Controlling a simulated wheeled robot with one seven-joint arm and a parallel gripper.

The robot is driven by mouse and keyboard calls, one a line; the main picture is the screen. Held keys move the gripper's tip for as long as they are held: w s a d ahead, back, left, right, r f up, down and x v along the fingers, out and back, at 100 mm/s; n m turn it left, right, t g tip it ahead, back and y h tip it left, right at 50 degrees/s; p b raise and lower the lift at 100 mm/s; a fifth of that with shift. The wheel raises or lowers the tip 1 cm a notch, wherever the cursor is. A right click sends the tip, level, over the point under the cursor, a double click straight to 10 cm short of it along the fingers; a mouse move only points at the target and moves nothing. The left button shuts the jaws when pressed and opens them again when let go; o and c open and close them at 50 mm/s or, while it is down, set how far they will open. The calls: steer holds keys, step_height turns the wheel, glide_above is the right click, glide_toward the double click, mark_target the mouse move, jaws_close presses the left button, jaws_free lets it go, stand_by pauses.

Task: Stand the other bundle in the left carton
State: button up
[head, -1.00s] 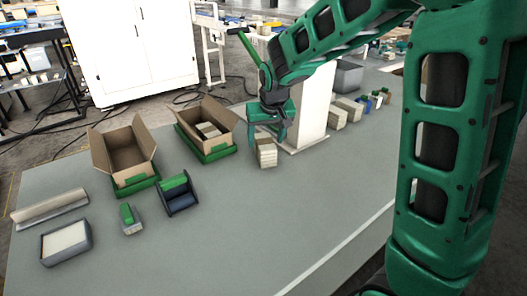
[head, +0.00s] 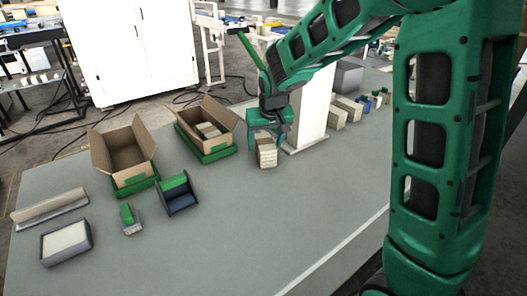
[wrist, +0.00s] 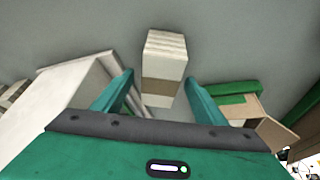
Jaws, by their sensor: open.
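A pale layered bundle (head: 266,155) with a brown band stands upright on the grey table, in front of the white post. It also shows in the wrist view (wrist: 164,52). My green gripper (head: 267,138) is open just above and about the bundle; in the wrist view its two fingers (wrist: 160,84) lie either side of it, with gaps visible. The left carton (head: 126,158) is open, sits on a green base and looks empty inside. The right carton (head: 206,145), also open on a green base, holds another pale bundle (head: 208,130).
The white post (head: 310,105) stands close behind the gripper. Several bundles stand at right. The table's front middle is clear.

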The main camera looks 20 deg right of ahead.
steer(key=c, duration=1.3)
steer(key=shift+r, duration=0.1)
